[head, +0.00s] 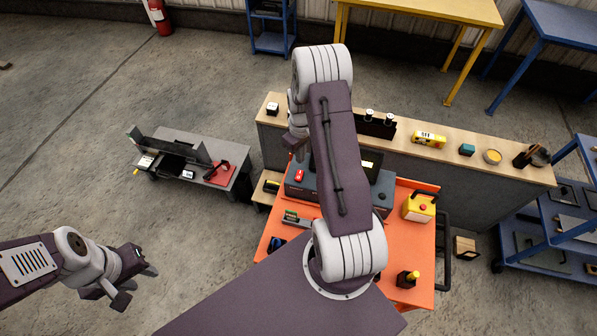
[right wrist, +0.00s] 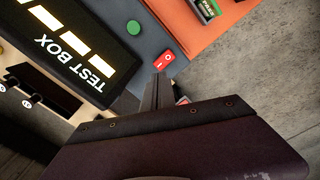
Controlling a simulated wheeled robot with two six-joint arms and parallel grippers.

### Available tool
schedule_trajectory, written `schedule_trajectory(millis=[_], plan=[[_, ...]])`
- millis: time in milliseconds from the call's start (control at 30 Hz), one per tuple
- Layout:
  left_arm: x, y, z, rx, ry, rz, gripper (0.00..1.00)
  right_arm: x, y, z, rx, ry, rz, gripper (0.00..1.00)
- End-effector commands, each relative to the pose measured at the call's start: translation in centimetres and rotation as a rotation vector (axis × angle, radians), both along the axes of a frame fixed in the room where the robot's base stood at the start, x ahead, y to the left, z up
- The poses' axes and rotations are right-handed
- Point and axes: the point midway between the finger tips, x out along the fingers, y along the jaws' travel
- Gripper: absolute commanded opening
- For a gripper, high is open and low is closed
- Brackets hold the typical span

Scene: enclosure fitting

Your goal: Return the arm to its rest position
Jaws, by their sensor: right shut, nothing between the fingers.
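My right arm reaches up over the orange table (head: 407,290) in the head view. Its gripper (head: 297,154) is above the left part of a grey enclosure with a dark panel. In the right wrist view the gripper (right wrist: 160,84) is shut and empty, its fingertips close to a red rocker switch (right wrist: 165,61). I cannot tell whether they touch it. The panel lettered TEST BOX (right wrist: 75,50) and a green button (right wrist: 134,27) lie beside the switch. My left gripper (head: 139,285) is open and empty over bare floor at the lower left.
A yellow case (head: 419,208) and a dark holder with a yellow-topped item (head: 407,279) are on the orange table. A long wooden-topped counter (head: 400,143) stands behind. A grey bench (head: 233,165) is at left, a blue cart (head: 570,237) at right. Left floor is mostly clear.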

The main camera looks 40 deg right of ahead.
Motion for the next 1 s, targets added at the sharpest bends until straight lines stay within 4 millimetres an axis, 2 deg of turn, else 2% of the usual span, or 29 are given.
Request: schedule_trajectory(millis=[467,500,567,600,667,700,767,833,900,1000], plan=[[0.0,0.0,-0.6,0.000,0.000,0.000,0.36,0.2,0.3,-0.6,0.000,0.000,0.010,0.00],[0.0,0.0,-1.3,0.000,0.000,0.000,0.36,0.8,0.9,-0.8,-0.006,-0.014,0.029,0.00],[0.0,0.0,-2.8,0.000,0.000,0.000,0.36,2.8,2.0,0.1,-0.027,-0.065,0.072,0.00],[0.0,0.0,-4.1,0.000,0.000,0.000,0.36,3.8,3.5,0.9,-0.039,-0.100,0.113,0.00],[0.0,0.0,-6.1,0.000,0.000,0.000,0.36,3.9,6.5,2.1,-0.048,-0.141,0.182,0.00],[0.0,0.0,-7.4,0.000,0.001,0.000,0.36,3.3,8.7,2.8,-0.050,-0.162,0.218,0.00],[0.0,0.0,-9.0,0.000,0.001,0.000,0.36,1.5,11.7,3.5,-0.045,-0.186,0.242,0.00],[0.0,0.0,-10.6,0.000,0.001,0.000,0.36,-1.6,14.7,3.6,-0.030,-0.203,0.233,0.00],[0.0,0.0,-11.7,0.000,0.001,0.000,0.36,-5.3,16.8,3.2,-0.010,-0.201,0.188,0.00],[0.0,0.0,-11.7,0.000,0.001,0.000,0.36,-10.4,17.8,2.4,0.012,-0.163,0.068,0.00]])
